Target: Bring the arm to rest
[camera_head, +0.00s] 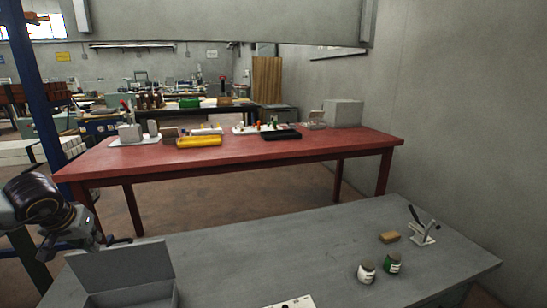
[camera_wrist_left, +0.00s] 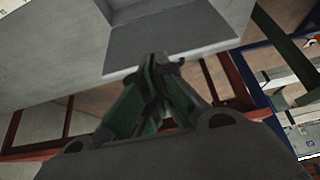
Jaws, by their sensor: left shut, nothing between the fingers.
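My left gripper (camera_head: 122,240) is at the left edge of the head view, beside the grey work table (camera_head: 240,245) and near the open grey box (camera_head: 125,266) on its left corner. In the left wrist view the left gripper (camera_wrist_left: 160,62) is shut, with its green-and-black fingers together and nothing between them. The grey box also shows in the left wrist view (camera_wrist_left: 175,35), close beyond the fingertips. I cannot tell whether the fingers touch it. My right gripper is not in view.
On the grey table stand two small jars, white-labelled (camera_head: 366,271) and green (camera_head: 392,263), a brown block (camera_head: 390,237) and a small holder with upright tools (camera_head: 424,234). A white plate (camera_head: 293,302) lies at the front edge. The table's middle is clear. A red table (camera_head: 240,163) stands behind.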

